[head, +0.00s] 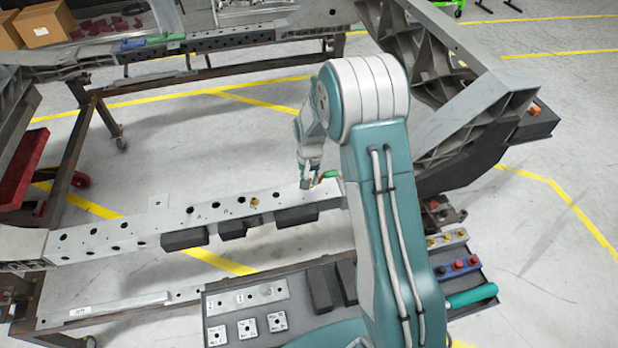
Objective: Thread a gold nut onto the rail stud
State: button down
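The rail (160,224) is a long grey beam with a row of dark holes, running across the middle of the head view. A small gold piece, apparently a nut (254,203), sits on its top face, and small studs beside it are too small to make out. My gripper (311,186) points down over the right end of the rail. A gold speck shows by its fingertips, but I cannot tell whether it is held. More gold nuts (447,237) sit on a light block at the right of the tray.
The dark tray (300,340) in front holds white square plates (248,328), dark blocks (320,289) and a blue block with red pieces (458,268). Chassis beams (470,125) rise at right. Open floor lies behind the rail.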

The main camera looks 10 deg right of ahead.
jog(key=m, duration=0.4)
jog(key=shift+f+m, duration=0.15)
jog(key=shift+m, duration=0.15)
jog(key=m, duration=0.5)
jog(key=shift+w+a+f, duration=0.1)
jog(key=m, duration=0.5)
jog(key=shift+f+m, duration=0.1)
jog(key=shift+m, duration=1.4)
jog(key=shift+m, duration=1.4)
jog(key=shift+c, duration=2.3)
grip_release()
jog(key=shift+w, duration=0.1)
